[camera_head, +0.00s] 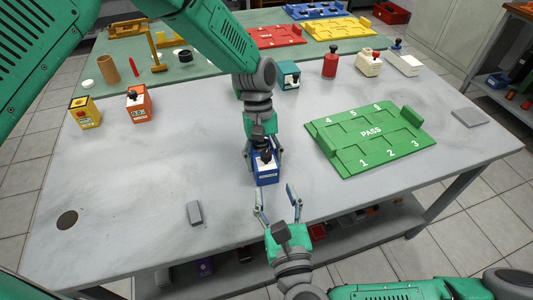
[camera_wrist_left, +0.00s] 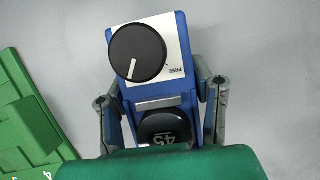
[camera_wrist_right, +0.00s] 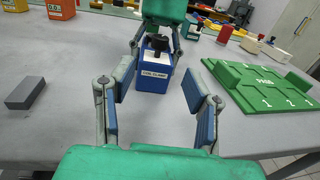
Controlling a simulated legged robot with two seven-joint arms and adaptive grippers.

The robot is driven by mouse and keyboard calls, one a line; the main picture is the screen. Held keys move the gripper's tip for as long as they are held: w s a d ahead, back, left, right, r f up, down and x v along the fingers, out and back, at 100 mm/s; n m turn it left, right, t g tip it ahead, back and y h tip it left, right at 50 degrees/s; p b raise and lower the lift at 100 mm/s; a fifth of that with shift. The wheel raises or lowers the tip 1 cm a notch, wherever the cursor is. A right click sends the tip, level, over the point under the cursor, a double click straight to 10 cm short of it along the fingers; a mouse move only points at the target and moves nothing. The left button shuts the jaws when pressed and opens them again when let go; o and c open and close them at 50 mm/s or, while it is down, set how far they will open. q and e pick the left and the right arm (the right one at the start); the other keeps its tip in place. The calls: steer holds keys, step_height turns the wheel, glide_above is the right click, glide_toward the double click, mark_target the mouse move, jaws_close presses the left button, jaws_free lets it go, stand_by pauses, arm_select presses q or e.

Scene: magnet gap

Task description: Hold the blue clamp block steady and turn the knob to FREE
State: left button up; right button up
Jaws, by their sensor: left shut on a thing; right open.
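The blue clamp block (camera_head: 266,178) stands upright on the grey table near its front middle. My left gripper (camera_head: 264,150) comes down from above and is shut on it, a finger on each side. In the left wrist view, the block's top (camera_wrist_left: 183,27) carries a black knob (camera_wrist_left: 138,50). The knob's white line points down and slightly left, while the FREE lettering (camera_wrist_left: 176,73) is to its lower right. A dark round part marked 45 (camera_wrist_left: 164,128) sits below the knob. My right gripper (camera_head: 276,189) is open and empty in front of the block, apart from it.
A green PASS tray (camera_head: 340,164) lies right of the block. A small grey block (camera_head: 195,213) lies to the left. Orange (camera_head: 138,104) and yellow (camera_head: 85,113) devices stand farther left. The table between them is clear.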

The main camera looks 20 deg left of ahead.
mark_target(267, 160)
steer(key=x, duration=1)
steer(key=shift+w+a, duration=0.1)
steer(key=shift+w, duration=0.25)
jaws_close()
